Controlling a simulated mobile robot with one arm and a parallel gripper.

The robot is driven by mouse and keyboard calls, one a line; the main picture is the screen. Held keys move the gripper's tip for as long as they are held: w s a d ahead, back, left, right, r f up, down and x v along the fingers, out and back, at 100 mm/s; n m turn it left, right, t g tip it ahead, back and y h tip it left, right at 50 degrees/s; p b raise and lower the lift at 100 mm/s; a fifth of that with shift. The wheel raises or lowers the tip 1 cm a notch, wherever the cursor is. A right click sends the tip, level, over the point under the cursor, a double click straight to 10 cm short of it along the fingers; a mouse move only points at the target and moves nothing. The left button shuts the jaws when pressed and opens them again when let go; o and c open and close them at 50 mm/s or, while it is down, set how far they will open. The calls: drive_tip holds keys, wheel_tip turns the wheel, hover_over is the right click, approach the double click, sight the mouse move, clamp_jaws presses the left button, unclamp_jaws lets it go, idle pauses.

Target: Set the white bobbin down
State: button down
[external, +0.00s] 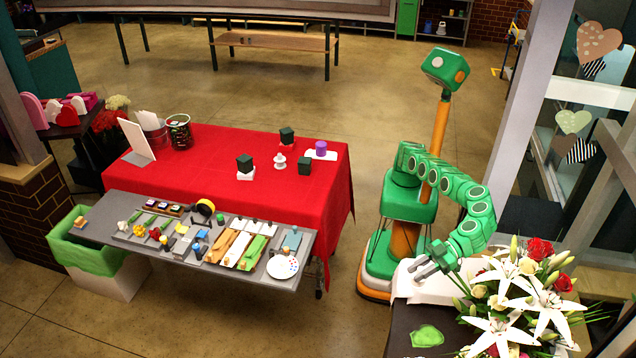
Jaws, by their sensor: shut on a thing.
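My gripper (419,268) is at the right, low over the white sheet on the dark table. Its fingers are shut on a small white thing, taken to be the white bobbin, which is hard to tell from the white sheet behind it. I cannot tell whether it touches the surface. Another small white spool-shaped thing (279,161) stands upright on the red-covered table, well away from my gripper.
The dark table bears the white sheet (408,290), a green patch (427,336) and a large bouquet (530,300) close to my arm. The red table (320,205) holds dark blocks (305,166) and a purple spool (321,148). A grey bench (140,245) carries many small items.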

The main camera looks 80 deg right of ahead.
drive_tip(key=w+d+f+m+t+h, duration=0.1)
drive_tip(key=w+d+f, duration=0.1)
drive_tip(key=w, duration=0.8)
drive_tip(key=w+d+f+m+t+h, duration=0.1)
drive_tip(key=w+d+f+h, duration=0.15)
drive_tip(key=w, duration=0.75)
drive_tip(key=w+d+f+m+h, duration=0.1)
drive_tip(key=w+d+f+m, duration=0.1)
drive_tip(key=w+d, duration=0.6)
drive_tip(key=w+d+f+m+h, duration=0.2)
drive_tip(key=w+d, duration=0.4)
drive_tip(key=w, duration=0.4)
drive_tip(key=w+d+f+m+h, duration=0.25)
drive_tip(key=w+d, duration=0.35)
drive_tip(key=d, duration=0.7)
drive_tip(key=w+d+f+m+h, duration=0.1)
drive_tip(key=w+d+m+h, duration=0.15)
drive_tip(key=w+d, duration=0.7)
drive_tip(key=w+d+f+m+h, duration=0.2)
drive_tip(key=w+d+h, duration=0.1)
drive_tip(key=d, duration=1.4)
drive_tip(key=shift+g, duration=0.3)
drive_tip(key=shift+s+f, duration=0.2)
drive_tip(key=shift+f, duration=3.45)
drive_tip(key=shift+f, duration=0.1)
drive_tip(key=c, duration=0.9)
unclamp_jaws()
